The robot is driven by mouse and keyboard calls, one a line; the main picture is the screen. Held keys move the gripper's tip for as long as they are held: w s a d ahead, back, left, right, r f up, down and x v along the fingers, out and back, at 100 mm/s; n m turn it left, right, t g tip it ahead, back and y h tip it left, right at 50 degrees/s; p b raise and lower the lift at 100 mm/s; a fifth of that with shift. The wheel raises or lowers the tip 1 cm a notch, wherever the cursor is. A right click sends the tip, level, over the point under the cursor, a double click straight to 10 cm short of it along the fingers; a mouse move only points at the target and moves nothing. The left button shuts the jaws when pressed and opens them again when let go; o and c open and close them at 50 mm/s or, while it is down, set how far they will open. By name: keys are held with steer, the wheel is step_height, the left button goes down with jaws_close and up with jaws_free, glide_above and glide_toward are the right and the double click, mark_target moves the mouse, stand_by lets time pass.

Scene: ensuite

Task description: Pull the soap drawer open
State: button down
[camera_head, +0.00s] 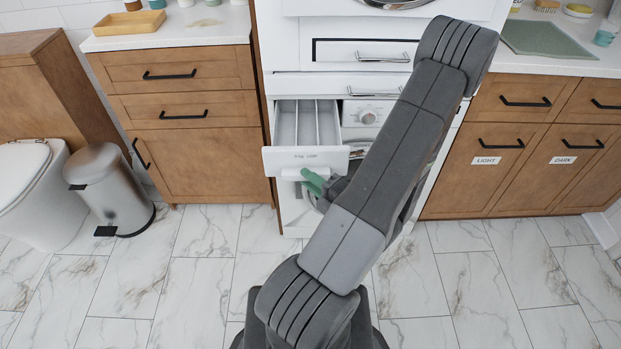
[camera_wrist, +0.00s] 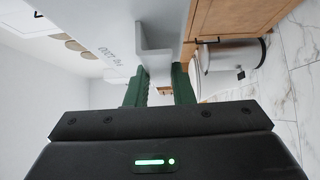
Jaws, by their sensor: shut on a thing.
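The soap drawer (camera_head: 279,161) is a white drawer pulled out from the upper left of the white washing machine (camera_head: 371,114). Its long compartments show from above, and they look empty. A pale handle projects at the lower part of its front. My gripper (camera_head: 313,181) has green fingers and is at this handle, just below the drawer front. In the wrist view, the white handle (camera_wrist: 152,38) runs down between the two green fingers of my gripper (camera_wrist: 160,78). The gripper is shut on it. My arm hides part of the washer's round door.
Wooden cabinets with black handles stand to the left (camera_head: 180,140) and right (camera_head: 515,130). A metal pedal bin (camera_head: 108,190) and a toilet (camera_head: 30,190) are at far left. The marble-tiled floor in front is clear.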

steer(key=c, duration=1.3)
jaws_free()
steer(key=shift+w+f, duration=0.1)
steer(key=shift+f, duration=0.15)
steer(key=shift+r, duration=0.1)
steer(key=p+v, duration=0.1)
steer(key=v, duration=1.3)
steer(key=shift+w+a, duration=0.1)
steer(key=x, duration=1.3)
steer(key=shift+w+a+b, duration=0.2)
steer(key=shift+a+b, duration=0.05)
steer(key=shift+b, duration=0.15)
steer(key=shift+r, duration=0.1)
